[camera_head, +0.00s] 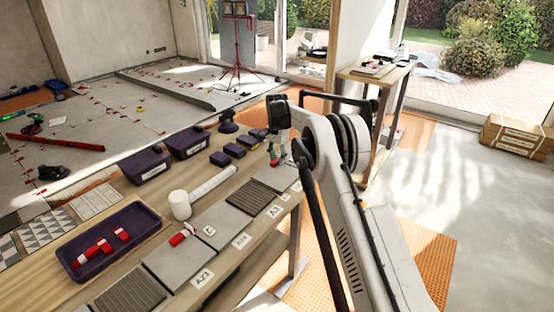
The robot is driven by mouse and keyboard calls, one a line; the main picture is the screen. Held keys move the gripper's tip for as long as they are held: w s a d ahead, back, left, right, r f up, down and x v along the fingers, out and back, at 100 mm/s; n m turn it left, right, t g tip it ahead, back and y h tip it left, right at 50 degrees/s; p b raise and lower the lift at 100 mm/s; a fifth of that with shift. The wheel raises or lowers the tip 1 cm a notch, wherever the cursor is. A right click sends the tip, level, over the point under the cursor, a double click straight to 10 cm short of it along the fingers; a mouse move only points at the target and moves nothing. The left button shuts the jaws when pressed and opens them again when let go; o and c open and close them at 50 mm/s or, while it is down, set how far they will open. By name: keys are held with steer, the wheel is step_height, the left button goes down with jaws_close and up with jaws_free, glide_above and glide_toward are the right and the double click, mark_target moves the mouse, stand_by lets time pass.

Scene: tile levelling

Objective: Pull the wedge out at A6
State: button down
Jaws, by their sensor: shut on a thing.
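My gripper (275,157) is at the far end of the workbench, pointing down by the last grey tile (281,176). It is shut on a small red thing, apparently a wedge (274,162), mostly hidden by the fingers. Whether the wedge still touches the tile edges cannot be told. A red-and-white wedge (182,236) sits at a joint between two grey tiles nearer the front. White label cards (202,279) lie along the tiles' right edge; I cannot clearly read one as A6.
A dark tray (108,240) with several red wedges lies front left. A side table (374,76) stands behind my arm; the floor at right is largely clear.

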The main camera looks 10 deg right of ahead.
steer(key=c, duration=1.5)
jaws_free()
steer(key=shift+c, duration=0.2)
steer(key=shift+r, duration=0.1)
